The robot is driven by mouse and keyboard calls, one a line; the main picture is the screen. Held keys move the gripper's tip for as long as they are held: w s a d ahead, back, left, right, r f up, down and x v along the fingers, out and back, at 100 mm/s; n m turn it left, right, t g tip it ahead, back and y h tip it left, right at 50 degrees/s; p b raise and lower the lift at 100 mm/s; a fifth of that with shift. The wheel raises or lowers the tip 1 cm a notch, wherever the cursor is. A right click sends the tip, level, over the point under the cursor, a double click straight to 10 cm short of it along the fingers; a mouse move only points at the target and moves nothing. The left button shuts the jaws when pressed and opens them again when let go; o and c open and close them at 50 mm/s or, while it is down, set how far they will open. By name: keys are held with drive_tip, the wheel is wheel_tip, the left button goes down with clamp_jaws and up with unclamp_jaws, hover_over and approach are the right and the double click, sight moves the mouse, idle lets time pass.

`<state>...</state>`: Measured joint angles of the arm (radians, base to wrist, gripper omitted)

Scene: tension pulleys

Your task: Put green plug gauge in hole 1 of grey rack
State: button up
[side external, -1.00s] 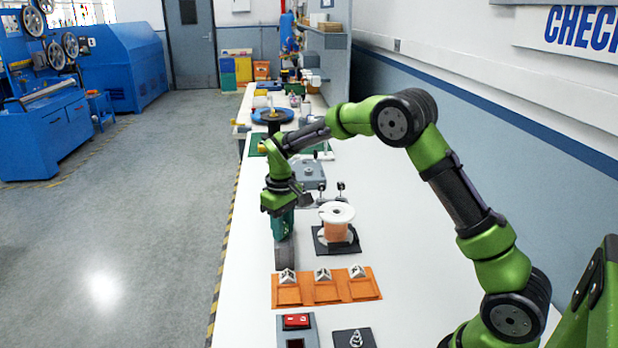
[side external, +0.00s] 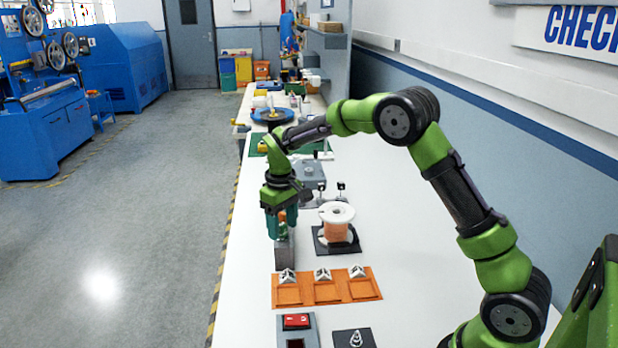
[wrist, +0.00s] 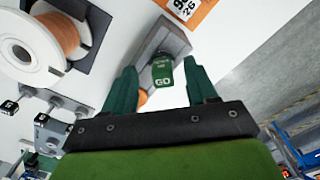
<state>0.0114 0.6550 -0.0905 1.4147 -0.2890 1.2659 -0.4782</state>
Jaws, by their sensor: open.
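The green plug gauge (wrist: 163,72), marked GO, stands at the near end of the grey rack (wrist: 176,38) in the wrist view. Its lower part is hidden, so I cannot tell how deep it sits or which hole it is in. My gripper (wrist: 160,85) is open, with one finger on each side of the gauge and visible gaps between. In the side view my gripper (side external: 282,236) is over the grey rack (side external: 284,258), with the green gauge (side external: 283,229) between its fingers. Hole numbers do not show.
A small orange part (wrist: 142,98) shows beside the left finger. A copper wire spool (side external: 337,225) stands on a dark pad to the right. The bench is clear farther right.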

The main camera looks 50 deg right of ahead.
wheel_tip(320, 180, up, 16)
drive_tip(key=shift+f, duration=0.2)
drive_tip(key=s+a+m+t+y, duration=0.1)
drive_tip(key=s+a+m+t, duration=0.1)
drive_tip(key=s, duration=1.1)
drive_tip(key=s+a+m+t+y, duration=0.1)
drive_tip(key=s+a+t, duration=0.3)
drive_tip(key=s, duration=0.9)
drive_tip(key=shift+a+f+m+t, duration=0.15)
drive_tip(key=shift+a+m+t, duration=0.25)
drive_tip(key=shift+m+t, duration=0.2)
